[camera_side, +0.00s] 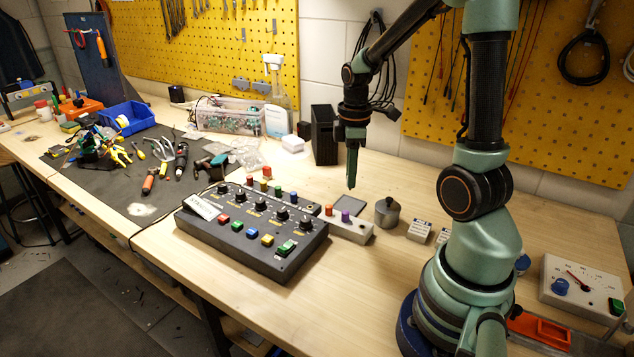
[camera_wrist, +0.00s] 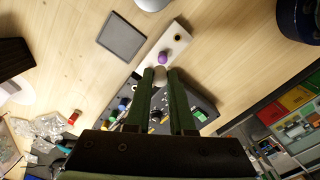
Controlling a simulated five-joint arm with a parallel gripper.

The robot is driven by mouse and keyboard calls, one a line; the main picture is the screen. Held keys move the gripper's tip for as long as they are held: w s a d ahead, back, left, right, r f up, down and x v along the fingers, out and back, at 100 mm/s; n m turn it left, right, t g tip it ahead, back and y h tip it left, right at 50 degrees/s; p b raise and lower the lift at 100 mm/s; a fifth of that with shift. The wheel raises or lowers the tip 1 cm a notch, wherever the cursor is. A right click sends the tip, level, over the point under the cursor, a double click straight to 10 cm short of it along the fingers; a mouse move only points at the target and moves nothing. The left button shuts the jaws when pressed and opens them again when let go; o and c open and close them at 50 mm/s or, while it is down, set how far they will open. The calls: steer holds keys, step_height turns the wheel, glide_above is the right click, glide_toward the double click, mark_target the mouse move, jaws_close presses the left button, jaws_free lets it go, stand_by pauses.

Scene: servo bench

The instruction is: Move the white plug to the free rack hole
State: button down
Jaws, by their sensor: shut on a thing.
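The white plug (camera_wrist: 160,75) sits between the two fingertips of my gripper (camera_wrist: 160,77) in the wrist view. In the side view my gripper (camera_side: 351,186) points straight down above the rack, and I cannot make out the plug there. The pale rack (camera_side: 357,231) stands just right of the control box. It holds an orange plug (camera_side: 328,210) and a purple plug (camera_side: 346,216). In the wrist view the rack (camera_wrist: 184,33) shows an empty dark hole (camera_wrist: 177,37) beyond the purple plug (camera_wrist: 163,57). My fingers hide the rack's nearer part in that view.
The black control box (camera_side: 255,240), with knobs and coloured buttons, adjoins the rack on the left. A dark square pad (camera_side: 349,203) lies behind the rack, and a grey lidded pot (camera_side: 387,213) stands to its right. A black bin (camera_side: 324,135) stands farther back. Bare wood lies in front.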

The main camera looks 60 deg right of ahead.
steer(key=shift+s+a+f+m, duration=0.15)
steer(key=shift+s+f+m, duration=0.45)
steer(key=shift+f, duration=0.65)
steer(key=shift+s+a+f+m, duration=0.15)
steer(key=shift+s+f+m, duration=0.2)
steer(key=shift+s+f, duration=0.7)
steer(key=shift+s+a+f+m, duration=0.15)
steer(key=shift+s+f+m, duration=0.3)
steer(key=shift+f, duration=1)
steer(key=shift+f, duration=0.95)
stand_by(1.0)
steer(key=c, duration=0.7)
jaws_free()
steer(key=shift+r, duration=0.1)
step_height(320, 180, up, 7)
stand_by(0.5)
